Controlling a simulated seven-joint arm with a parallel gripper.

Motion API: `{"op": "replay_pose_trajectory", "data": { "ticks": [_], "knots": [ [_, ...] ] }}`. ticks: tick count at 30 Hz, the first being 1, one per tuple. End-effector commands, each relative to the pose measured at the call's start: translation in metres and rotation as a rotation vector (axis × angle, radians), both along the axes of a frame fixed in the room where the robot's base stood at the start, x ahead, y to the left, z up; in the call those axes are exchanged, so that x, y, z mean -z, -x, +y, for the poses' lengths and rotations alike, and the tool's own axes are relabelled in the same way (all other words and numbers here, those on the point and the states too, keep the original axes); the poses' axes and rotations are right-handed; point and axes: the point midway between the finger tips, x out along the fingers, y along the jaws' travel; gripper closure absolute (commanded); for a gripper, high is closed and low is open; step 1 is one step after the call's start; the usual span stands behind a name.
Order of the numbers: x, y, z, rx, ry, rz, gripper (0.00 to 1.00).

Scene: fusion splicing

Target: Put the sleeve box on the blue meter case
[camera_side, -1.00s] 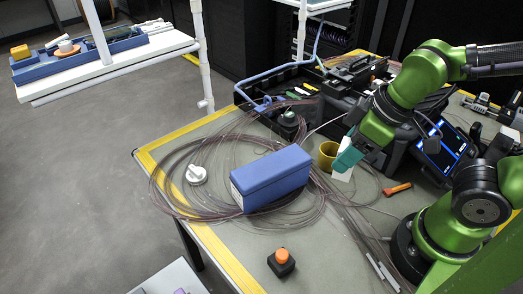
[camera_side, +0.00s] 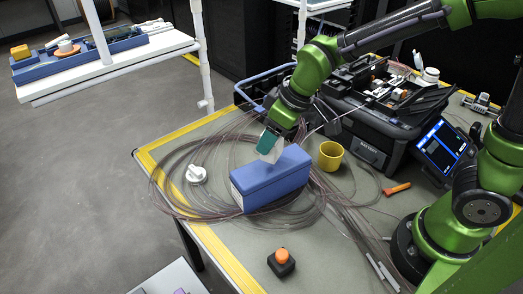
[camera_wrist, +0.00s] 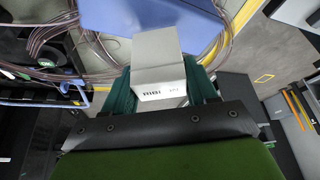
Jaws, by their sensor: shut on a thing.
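The sleeve box is a small white box (camera_wrist: 158,66) with dark print on its end face. My gripper (camera_wrist: 160,88) is shut on it, with a teal finger on each side. In the side view the white box (camera_side: 270,149) hangs below my gripper (camera_side: 268,143), above the far part of the blue meter case (camera_side: 270,180). The blue case lies on the bench on top of coiled fibre. It also shows in the wrist view (camera_wrist: 120,16), beyond the box. I cannot tell whether the box touches the case lid.
A yellow cup (camera_side: 331,156) stands right of the case, and an orange-handled tool (camera_side: 397,189) lies further right. A black splicer case (camera_side: 375,125) is behind. A white knob-like part (camera_side: 196,174) is on the left, and an orange button (camera_side: 282,257) in front.

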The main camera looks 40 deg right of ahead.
Motion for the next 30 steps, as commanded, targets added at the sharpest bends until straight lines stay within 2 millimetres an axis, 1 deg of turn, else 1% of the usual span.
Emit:
{"op": "replay_pose_trajectory", "data": {
  "ticks": [1, 3, 5, 13, 17, 18, 22, 23, 30],
  "knots": [
    [0.010, 0.001, 0.000, 0.000, 0.001, 0.006, 0.74],
    [0.018, 0.001, 0.000, 0.000, 0.001, 0.003, 0.74],
    [0.022, 0.001, 0.000, 0.001, 0.000, 0.002, 0.74],
    [0.023, 0.001, 0.000, 0.001, 0.000, 0.000, 0.74],
    [0.027, 0.001, 0.000, 0.001, -0.001, 0.002, 0.74],
    [0.027, 0.001, 0.000, 0.001, -0.001, 0.002, 0.40],
    [0.027, 0.001, 0.000, 0.001, -0.001, 0.002, 0.20],
    [0.027, 0.001, 0.000, 0.001, -0.001, 0.001, 0.17],
    [0.027, 0.001, 0.000, 0.001, -0.001, 0.001, 0.17]
  ]
}}
